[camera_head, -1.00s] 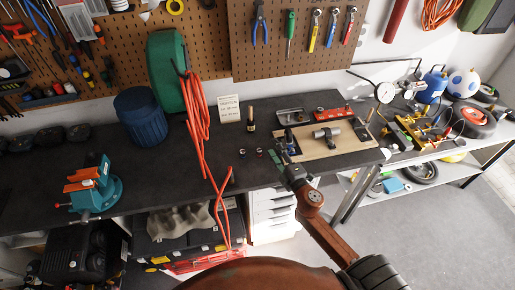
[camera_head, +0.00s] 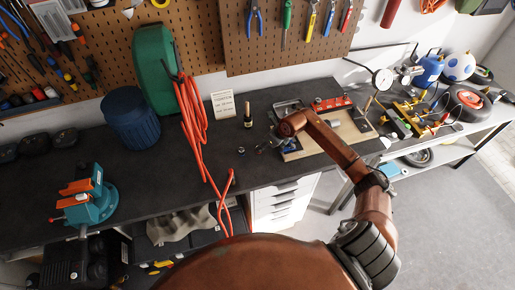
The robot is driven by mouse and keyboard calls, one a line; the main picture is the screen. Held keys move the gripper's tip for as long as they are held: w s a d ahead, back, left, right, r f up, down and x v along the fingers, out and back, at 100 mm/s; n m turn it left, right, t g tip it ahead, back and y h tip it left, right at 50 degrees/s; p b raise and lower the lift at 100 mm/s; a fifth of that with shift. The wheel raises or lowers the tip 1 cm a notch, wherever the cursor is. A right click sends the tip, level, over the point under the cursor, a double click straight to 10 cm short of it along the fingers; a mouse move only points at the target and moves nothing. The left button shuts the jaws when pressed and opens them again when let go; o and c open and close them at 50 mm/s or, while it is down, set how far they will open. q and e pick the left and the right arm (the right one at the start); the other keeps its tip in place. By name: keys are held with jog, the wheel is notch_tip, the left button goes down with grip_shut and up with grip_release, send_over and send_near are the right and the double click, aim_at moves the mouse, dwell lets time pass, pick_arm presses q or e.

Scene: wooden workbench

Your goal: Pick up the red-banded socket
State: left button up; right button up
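A small dark piece with a reddish tint (camera_head: 241,150) stands on the black worktop, left of my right gripper. It may be the red-banded socket, but it is too small to be sure. My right gripper (camera_head: 264,146) is low over the worktop, in front of the small dark bottle and at the left end of the wooden board. Its fingers are tiny and partly merge with the dark surface, so I cannot tell whether they are open or touching anything. The gripper and forearm hide part of the board. My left gripper is out of view.
A dark bottle (camera_head: 248,113) and a white card (camera_head: 223,105) stand behind. The wooden board (camera_head: 316,149) and a red tray (camera_head: 332,103) are to the right. An orange hose (camera_head: 192,125) hangs over the bench edge at left. A teal vise (camera_head: 91,198) sits far left.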

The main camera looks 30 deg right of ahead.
jog(key=shift+w+f, duration=0.2)
jog(key=shift+f, duration=0.15)
jog(key=p+x, duration=0.1)
jog(key=x, duration=0.3)
jog(key=shift+f+p, duration=0.1)
jog(key=shift+p, duration=0.3)
jog(key=shift+w+a+f, duration=0.1)
jog(key=shift+w+f, duration=0.05)
jog(key=shift+f, duration=0.15)
grip_shut()
